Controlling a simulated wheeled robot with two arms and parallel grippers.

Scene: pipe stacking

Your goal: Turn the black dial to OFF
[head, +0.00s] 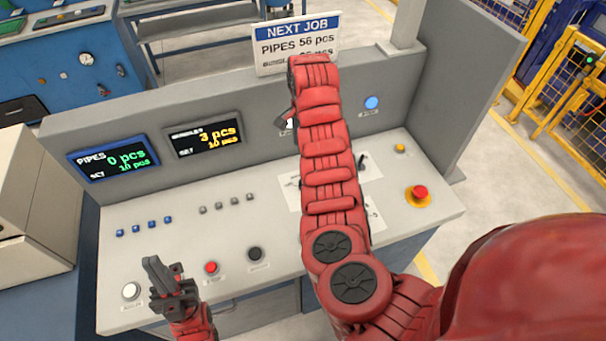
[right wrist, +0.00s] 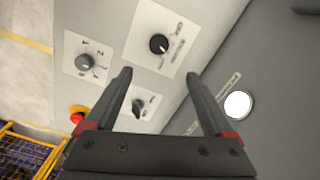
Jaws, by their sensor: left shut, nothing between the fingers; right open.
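In the right wrist view, a round black dial (right wrist: 158,44) with a light pointer mark sits on a white label plate; its lettering is too small to read. A black lever-like switch (right wrist: 137,107) and a grey dial (right wrist: 85,62) sit on neighbouring plates. My right gripper (right wrist: 158,75) is open and empty above the panel, with the round black dial just beyond its fingertips, apart from them. In the head view my right arm hides the round dial and most of that gripper. My left gripper (head: 168,284) is shut and empty over the panel's front left.
A red emergency button (head: 419,193) stands at the panel's right. A red button (head: 211,268), a black button (head: 255,254) and a white button (head: 131,290) line the front edge. Two displays (head: 113,159) and a blue lamp (head: 372,102) are on the upright back wall.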

